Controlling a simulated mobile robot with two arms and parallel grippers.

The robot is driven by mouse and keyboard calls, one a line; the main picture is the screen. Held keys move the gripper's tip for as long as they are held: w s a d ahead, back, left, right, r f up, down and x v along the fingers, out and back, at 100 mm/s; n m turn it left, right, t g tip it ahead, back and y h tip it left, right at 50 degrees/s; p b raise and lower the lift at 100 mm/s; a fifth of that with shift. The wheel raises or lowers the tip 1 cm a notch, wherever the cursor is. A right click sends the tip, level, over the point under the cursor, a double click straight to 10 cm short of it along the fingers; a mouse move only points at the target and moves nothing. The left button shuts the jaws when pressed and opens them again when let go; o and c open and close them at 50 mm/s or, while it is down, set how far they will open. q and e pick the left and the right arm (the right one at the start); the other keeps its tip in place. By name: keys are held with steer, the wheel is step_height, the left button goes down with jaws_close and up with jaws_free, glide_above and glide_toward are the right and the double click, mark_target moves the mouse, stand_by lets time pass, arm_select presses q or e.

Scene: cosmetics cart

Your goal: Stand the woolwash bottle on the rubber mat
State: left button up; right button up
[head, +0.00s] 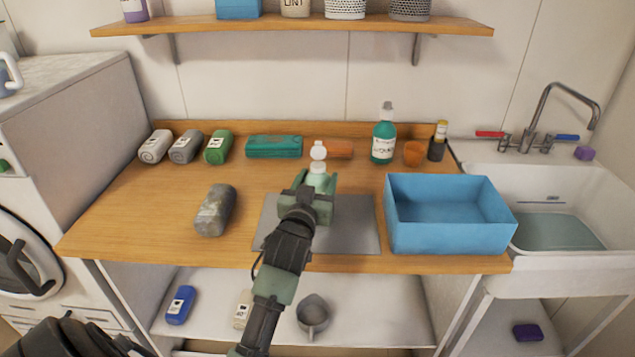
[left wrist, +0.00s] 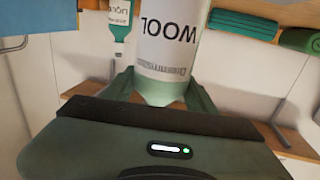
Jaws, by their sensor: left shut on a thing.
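The woolwash bottle (head: 318,166), pale with a white cap, is upright in the head view. My left gripper (head: 316,184) is shut on it above the rubber mat (head: 361,230), a flat grey sheet on the wooden worktop. In the left wrist view, which is upside down, the bottle's white label (left wrist: 168,35) with large lettering is between the fingers (left wrist: 163,92). My gripper and arm hide the bottle's lower part in the head view, so I cannot tell whether its base touches the mat. My right gripper is not in view.
A sink (head: 605,252) is at the right.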

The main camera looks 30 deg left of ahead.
arm_select(q)
steer(key=shift+f, duration=0.35)
steer(key=shift+f, duration=0.1)
steer(key=o, duration=1.4)
steer(key=shift+o, duration=0.2)
steer(key=b+v, duration=0.1)
steer(key=v, duration=1.1)
steer(key=shift+b, duration=0.4)
